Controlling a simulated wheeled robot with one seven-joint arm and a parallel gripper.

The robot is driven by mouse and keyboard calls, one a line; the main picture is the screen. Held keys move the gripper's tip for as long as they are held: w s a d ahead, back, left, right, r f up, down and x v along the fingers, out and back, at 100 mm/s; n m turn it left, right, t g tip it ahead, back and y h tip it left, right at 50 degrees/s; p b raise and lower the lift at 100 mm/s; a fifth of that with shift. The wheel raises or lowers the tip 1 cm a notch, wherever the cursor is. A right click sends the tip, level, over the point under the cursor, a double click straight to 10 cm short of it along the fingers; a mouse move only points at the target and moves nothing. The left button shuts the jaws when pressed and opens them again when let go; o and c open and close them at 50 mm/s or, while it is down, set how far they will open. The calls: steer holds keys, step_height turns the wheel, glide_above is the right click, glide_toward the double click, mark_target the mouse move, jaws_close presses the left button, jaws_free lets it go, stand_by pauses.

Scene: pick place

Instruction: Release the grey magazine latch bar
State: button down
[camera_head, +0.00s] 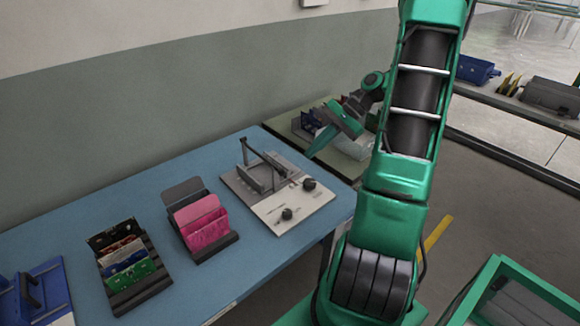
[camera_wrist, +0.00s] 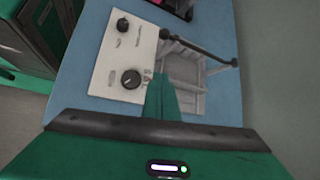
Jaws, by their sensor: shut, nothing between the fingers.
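The latch bar (camera_head: 264,158) is a thin dark grey bar on upright posts across the grey magazine (camera_head: 257,178) on the blue table. In the wrist view the bar (camera_wrist: 200,50) runs along the top of the magazine (camera_wrist: 182,78), with a round dark end at each side. My gripper (camera_head: 312,152) is green and shut, with nothing in it. It points down to the left, at the right of the fixture in the head view. In the wrist view its closed fingertips (camera_wrist: 160,80) overlap the magazine's near edge. I cannot tell whether they touch it.
A white panel (camera_head: 292,207) with two black knobs adjoins the magazine. Racks with pink plates (camera_head: 203,222) and coloured boards (camera_head: 124,262) stand to the left on the blue table (camera_head: 240,262). A second table (camera_head: 345,165) with parts lies behind my gripper.

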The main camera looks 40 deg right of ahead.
steer(key=x, duration=1)
steer(key=shift+a, duration=0.1)
steer(key=shift+s+a+r, duration=0.2)
steer(key=shift+r, duration=0.35)
steer(key=shift+s+a+r, duration=0.2)
steer(key=shift+a+r, duration=0.05)
steer(key=shift+r, duration=0.3)
steer(key=shift+s+a+r, duration=0.25)
steer(key=shift+a+r, duration=0.15)
steer(key=shift+r, duration=0.25)
steer(key=shift+a+r, duration=0.1)
